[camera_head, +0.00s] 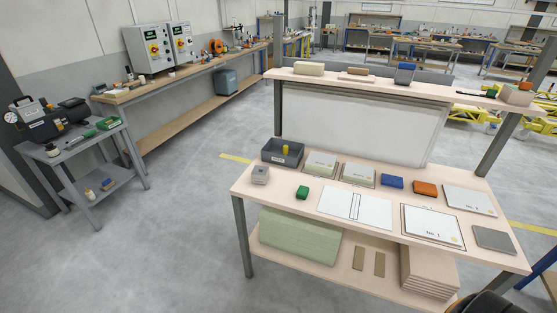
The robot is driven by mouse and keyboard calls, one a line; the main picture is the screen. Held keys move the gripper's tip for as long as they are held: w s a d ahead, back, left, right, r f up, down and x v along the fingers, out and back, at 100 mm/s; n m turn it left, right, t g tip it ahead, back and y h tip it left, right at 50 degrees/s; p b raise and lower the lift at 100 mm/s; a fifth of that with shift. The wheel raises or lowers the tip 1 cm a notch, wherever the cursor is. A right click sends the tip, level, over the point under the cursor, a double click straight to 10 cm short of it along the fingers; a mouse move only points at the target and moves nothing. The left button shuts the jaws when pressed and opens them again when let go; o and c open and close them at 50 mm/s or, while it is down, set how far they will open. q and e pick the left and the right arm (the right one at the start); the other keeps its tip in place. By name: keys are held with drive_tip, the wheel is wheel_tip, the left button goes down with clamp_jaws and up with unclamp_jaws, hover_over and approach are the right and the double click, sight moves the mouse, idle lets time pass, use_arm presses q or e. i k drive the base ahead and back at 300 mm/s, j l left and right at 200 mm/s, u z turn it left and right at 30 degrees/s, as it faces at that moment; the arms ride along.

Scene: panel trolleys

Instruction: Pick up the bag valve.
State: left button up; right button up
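I cannot tell for certain which thing is the bag valve; the small parts are too small to make out. A grey bin (270,153) on the workbench holds a small upright yellow piece (285,150). A small grey block (260,175) stands in front of the bin. On the trolley at the left, a dark pump-like machine (52,122) with a gauge stands beside small bottles and a green case (107,123). Neither of my grippers is in view.
The workbench (310,221) carries a green block (302,192), a blue block (392,181), an orange block (425,188) and flat sheets. Its upper shelf (350,82) holds more items. Clear floor (180,230) lies between the trolley (75,142) and the workbench. A dark rounded shape cuts into the bottom right.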

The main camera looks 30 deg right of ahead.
sight(260, 174)
drive_tip(key=l+u, duration=0.45)
drive_tip(key=l, duration=0.95)
